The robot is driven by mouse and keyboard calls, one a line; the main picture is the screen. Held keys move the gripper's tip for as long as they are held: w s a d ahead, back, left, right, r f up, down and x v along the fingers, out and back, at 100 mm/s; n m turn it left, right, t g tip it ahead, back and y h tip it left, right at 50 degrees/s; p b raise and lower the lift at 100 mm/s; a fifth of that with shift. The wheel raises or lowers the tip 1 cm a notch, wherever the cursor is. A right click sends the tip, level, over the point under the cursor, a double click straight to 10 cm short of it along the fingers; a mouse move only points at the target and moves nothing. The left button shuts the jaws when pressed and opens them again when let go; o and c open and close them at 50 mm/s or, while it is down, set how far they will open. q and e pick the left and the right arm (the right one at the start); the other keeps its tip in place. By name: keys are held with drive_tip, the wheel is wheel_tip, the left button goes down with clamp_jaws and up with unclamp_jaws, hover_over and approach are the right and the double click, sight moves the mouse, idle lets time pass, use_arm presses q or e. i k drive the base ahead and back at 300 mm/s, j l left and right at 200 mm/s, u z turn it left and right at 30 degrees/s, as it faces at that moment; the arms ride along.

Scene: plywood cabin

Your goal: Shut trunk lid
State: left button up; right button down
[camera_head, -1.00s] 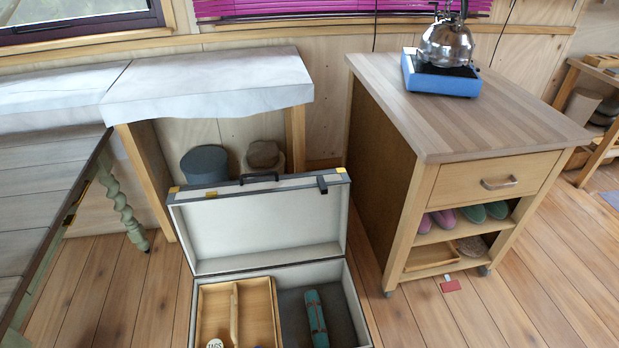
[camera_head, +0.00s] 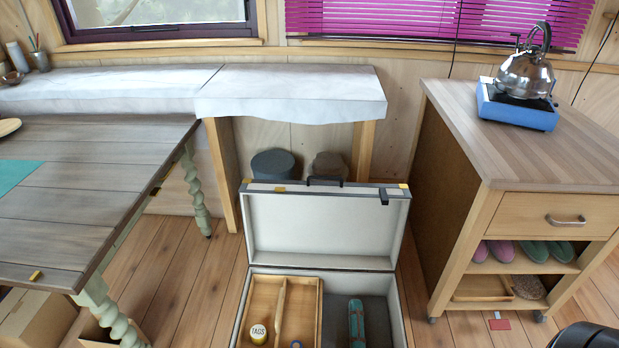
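The trunk stands open on the floor at the lower middle of the head view. Its lid (camera_head: 318,226) is raised upright at the back, with a pale lining, dark edges and brass corners. The trunk's base (camera_head: 397,300) holds a wooden divided tray (camera_head: 262,297) on the left and a teal long object (camera_head: 356,322) on the right. A round tin marked TAGS (camera_head: 258,334) is in the tray. The front of the base is cut off by the frame edge. Neither of my grippers can be made out; a dark shape at the lower right corner is probably part of my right arm.
A wooden cart (camera_head: 520,150) with a kettle (camera_head: 525,72) stands close on the right. A grey plank table (camera_head: 90,190) with twisted legs is on the left. A cloth-covered bench (camera_head: 290,88) stands behind the lid, with hats (camera_head: 273,164) beneath. Floor (camera_head: 180,265) shows left of the trunk.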

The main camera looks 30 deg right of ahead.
sight(340, 226)
drive_tip(key=u, duration=1.5)
drive_tip(key=k+l+u, duration=0.25)
drive_tip(key=k+l, duration=1)
